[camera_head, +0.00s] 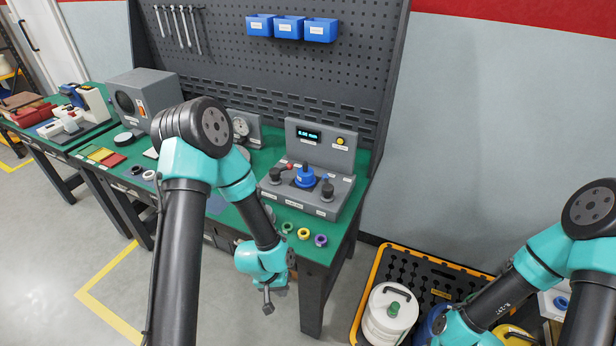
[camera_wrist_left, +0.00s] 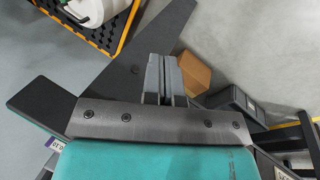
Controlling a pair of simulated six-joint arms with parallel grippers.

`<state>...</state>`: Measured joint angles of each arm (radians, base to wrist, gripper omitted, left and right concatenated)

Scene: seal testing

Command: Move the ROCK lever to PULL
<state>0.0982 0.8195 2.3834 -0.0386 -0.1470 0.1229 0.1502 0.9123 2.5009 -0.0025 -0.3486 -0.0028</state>
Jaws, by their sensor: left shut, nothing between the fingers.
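The grey seal tester (camera_head: 305,185) stands at the right end of the green bench. It has a blue round part (camera_head: 305,177) in the middle, a black knob on each side and a small red-tipped lever (camera_head: 290,166) at its back left. The lettering is too small to read, so I cannot tell which control is ROCK or its setting. My left gripper (camera_head: 268,302) hangs in front of the bench, below and apart from the tester. Its fingers (camera_wrist_left: 166,78) are shut and empty in the wrist view. My right arm shows at lower right, its gripper out of frame.
Several coloured rings (camera_head: 303,234) lie on the bench in front of the tester. A dial gauge (camera_head: 241,127) and a grey box (camera_head: 144,98) stand further left. A black-and-orange pallet (camera_head: 418,262) with a white container (camera_head: 388,318) is on the floor at right.

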